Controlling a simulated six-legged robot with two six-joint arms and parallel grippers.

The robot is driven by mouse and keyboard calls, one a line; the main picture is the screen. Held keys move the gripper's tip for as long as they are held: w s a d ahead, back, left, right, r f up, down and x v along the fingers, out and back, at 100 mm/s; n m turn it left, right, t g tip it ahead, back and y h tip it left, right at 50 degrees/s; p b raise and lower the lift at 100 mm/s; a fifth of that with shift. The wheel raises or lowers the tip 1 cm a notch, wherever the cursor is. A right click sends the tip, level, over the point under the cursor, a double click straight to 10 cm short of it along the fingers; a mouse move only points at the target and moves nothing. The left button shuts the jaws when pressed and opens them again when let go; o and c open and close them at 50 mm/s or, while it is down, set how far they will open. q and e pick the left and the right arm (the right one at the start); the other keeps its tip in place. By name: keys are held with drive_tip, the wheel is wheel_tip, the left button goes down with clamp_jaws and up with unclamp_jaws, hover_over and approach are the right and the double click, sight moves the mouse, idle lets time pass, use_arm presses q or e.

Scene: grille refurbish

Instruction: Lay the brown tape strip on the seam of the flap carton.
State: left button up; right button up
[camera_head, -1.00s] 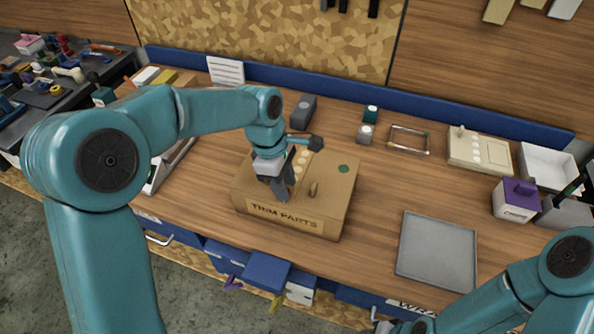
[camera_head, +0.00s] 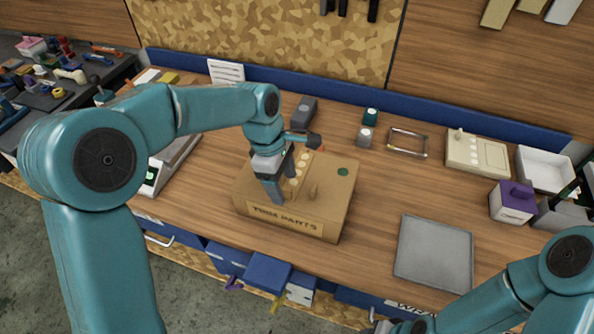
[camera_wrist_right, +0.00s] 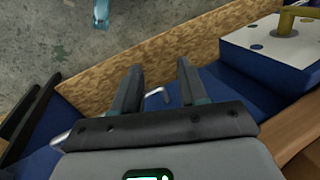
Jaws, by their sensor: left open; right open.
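The flap carton (camera_head: 328,208), a brown box labelled "TRIM PARTS", stands on the middle of the wooden bench. A green dot, a small brown upright tab (camera_head: 313,191) and a row of pale round spots (camera_head: 300,167) show on its top. My left gripper (camera_head: 273,198) is open, pointing down at the left part of the carton's top; I cannot tell whether it touches. It hides part of the top and seam. I cannot make out the brown tape strip for certain. My right gripper (camera_wrist_right: 158,82) is open and empty in the right wrist view, above the bench's front side.
A grey tray (camera_head: 434,255) lies right of the carton. Behind are a grey block (camera_head: 306,110), a wire frame (camera_head: 408,142) and a beige board (camera_head: 478,153). A purple-topped box (camera_head: 513,202) and white bin (camera_head: 546,170) stand far right. Bare bench lies between carton and tray.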

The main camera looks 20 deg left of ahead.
use_arm(q)
drive_tip(key=p+v, duration=0.3)
drive_tip(key=v, duration=0.2)
drive_tip(key=shift+p, duration=0.4)
use_arm(e)
wheel_tip(320, 180, up, 4)
drive_tip(key=shift+r, duration=0.1)
